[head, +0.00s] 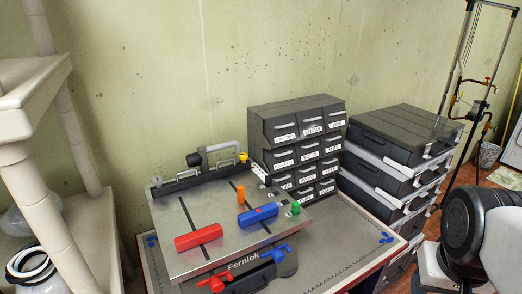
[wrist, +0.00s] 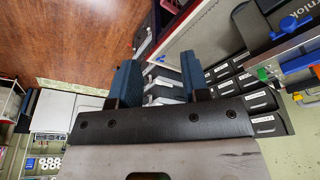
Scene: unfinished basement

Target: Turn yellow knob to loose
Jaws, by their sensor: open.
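The yellow knob (head: 243,157) is small and sits at the right end of the grey bar along the back of the metal plate (head: 170,215) marked "Fernlok". Its setting is too small to read. The head view does not show my fingers.
The plate carries a red block (head: 198,238), a blue block (head: 258,215), an orange peg (head: 241,195) and a green knob (head: 295,208). Red and blue levers are at its front. A drawer cabinet (head: 262,128) stands close behind, with stacked black cases (head: 405,135) to the right.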

